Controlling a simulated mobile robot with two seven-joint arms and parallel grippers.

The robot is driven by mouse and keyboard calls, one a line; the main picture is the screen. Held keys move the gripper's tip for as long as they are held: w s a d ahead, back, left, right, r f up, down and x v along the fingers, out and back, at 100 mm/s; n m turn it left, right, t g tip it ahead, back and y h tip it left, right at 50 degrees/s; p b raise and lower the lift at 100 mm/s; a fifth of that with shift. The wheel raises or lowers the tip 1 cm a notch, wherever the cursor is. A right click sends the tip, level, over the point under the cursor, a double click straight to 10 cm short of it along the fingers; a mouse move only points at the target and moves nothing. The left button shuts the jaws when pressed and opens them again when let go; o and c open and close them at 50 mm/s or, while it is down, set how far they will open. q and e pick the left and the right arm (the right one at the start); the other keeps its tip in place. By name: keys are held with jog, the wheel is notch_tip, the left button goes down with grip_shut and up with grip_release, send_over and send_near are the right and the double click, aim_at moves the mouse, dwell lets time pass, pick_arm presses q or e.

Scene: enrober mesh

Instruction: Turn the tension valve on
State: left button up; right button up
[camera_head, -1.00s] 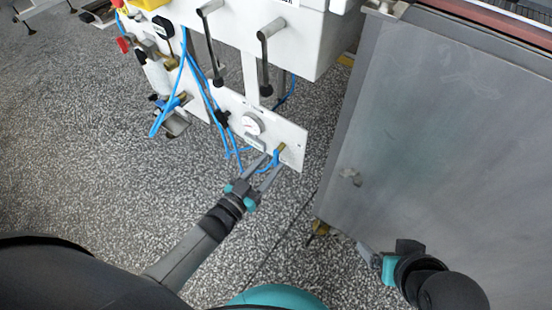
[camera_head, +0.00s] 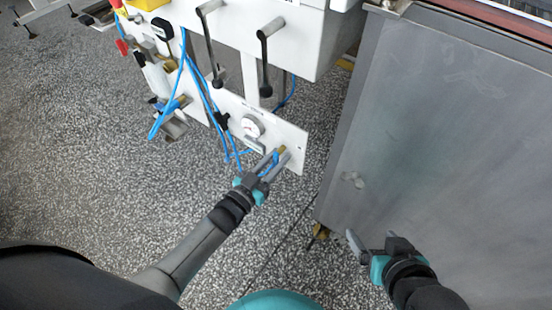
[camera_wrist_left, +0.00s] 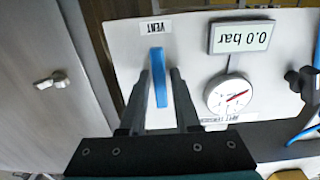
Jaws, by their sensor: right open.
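A blue valve handle (camera_wrist_left: 158,78) stands on the white panel (camera_head: 292,138), below an upside-down label "VENT" in the left wrist view. My left gripper (camera_wrist_left: 157,72) is open, with one finger on each side of the blue handle and a gap showing on both sides. In the head view, the left gripper (camera_head: 280,154) is at the panel's lower right and partly hides the handle. A round gauge (camera_wrist_left: 229,96) with a red needle and a display (camera_wrist_left: 241,37) reading 0.0 bar sit beside it. My right gripper (camera_head: 372,236) is open and empty at the grey cabinet's lower left.
The large grey cabinet (camera_head: 440,140) fills the right side. A black knob (camera_wrist_left: 300,82) sits on the panel beyond the gauge, with blue hoses (camera_head: 205,105) near it. Two dark levers (camera_head: 264,62) hang above the panel. Speckled floor (camera_head: 110,150) is open at left.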

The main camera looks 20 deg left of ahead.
pick_arm(q)
grip_shut()
